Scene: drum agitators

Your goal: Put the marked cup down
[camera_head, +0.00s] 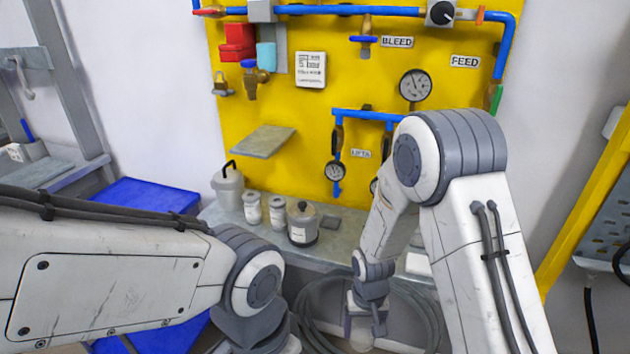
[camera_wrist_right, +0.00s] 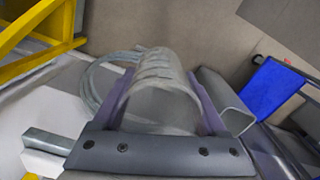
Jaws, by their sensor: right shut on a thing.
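My right gripper (camera_head: 366,328) is low in front of the shelf in the head view. In the right wrist view its two purple-grey fingers (camera_wrist_right: 165,105) are shut on a clear, ridged cup (camera_wrist_right: 158,88), one finger on each side. Only a faint pale part of the cup (camera_head: 361,343) shows below the gripper in the head view. I cannot make out a mark on it. My left arm comes in from the left, and its jaws are not in view.
The grey shelf (camera_head: 335,258) carries white jars (camera_head: 252,208), a lidded pot (camera_head: 302,224) and a handled canister (camera_head: 228,187). A coiled hose (camera_head: 318,300) hangs below it. The yellow panel (camera_head: 300,125) with pipes and gauges stands behind. A blue surface (camera_head: 150,205) is at left.

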